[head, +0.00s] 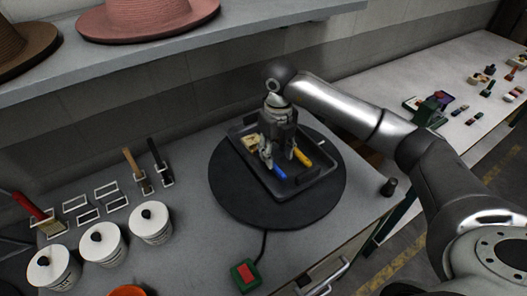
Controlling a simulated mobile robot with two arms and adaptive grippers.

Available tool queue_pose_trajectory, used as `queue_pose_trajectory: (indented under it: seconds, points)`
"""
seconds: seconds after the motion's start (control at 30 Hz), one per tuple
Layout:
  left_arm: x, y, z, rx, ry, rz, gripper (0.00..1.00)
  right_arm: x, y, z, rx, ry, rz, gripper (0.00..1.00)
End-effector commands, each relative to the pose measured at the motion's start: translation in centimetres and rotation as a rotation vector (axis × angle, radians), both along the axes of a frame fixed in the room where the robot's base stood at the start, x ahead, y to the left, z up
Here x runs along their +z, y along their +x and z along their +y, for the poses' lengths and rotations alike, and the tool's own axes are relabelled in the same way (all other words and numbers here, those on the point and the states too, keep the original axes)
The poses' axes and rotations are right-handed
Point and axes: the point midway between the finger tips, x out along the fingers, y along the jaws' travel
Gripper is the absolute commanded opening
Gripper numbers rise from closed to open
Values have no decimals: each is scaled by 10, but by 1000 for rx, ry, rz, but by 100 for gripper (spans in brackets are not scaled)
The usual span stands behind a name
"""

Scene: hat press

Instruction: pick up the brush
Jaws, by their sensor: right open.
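My right gripper (279,160) points down over a dark rectangular tray (308,187), with its fingers open. Inside the tray, a blue item (280,173) and a yellow item (302,158), which look like handles, lie close to the fingertips; I cannot tell whether the fingers touch them. A pale tan piece (250,142) lies at the tray's left side, partly behind the gripper. Which of these is the brush is too small to tell. A red-handled tool (30,205), brush-like, leans in a holder at the far left. My left gripper is not in view.
The tray sits on a round black turntable (232,192). A green box with a red button (245,273) lies in front. Hats (150,18) rest on the shelf above.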

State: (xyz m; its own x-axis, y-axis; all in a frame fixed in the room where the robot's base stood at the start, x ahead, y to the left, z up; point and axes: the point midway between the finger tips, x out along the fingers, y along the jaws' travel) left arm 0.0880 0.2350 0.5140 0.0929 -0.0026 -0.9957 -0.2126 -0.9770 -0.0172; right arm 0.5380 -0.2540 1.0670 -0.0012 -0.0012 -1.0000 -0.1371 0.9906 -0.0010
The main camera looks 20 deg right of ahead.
Motion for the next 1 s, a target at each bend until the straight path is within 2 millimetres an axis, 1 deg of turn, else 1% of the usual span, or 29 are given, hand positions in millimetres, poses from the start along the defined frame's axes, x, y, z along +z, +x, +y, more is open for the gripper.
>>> queue_pose_trajectory:
  seconds: [0.13, 0.3, 0.4, 0.5, 0.73, 0.77, 1.0]
  points:
    - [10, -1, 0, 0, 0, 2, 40, -8, 1, 0, 0, 1, 2, 45]
    - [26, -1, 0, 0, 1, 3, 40, -28, 4, -2, 0, 0, 4, 45]
    - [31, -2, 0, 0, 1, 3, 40, -43, 5, -2, 0, 2, 3, 45]
    - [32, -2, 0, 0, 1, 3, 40, -51, 5, -2, 1, 1, 0, 45]
    - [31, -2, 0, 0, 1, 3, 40, -54, 6, -2, 2, 1, -1, 45]
    - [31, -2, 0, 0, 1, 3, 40, -54, 6, -2, 2, 1, -1, 42]
    - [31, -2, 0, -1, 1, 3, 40, -54, 6, -2, 1, 1, -1, 11]
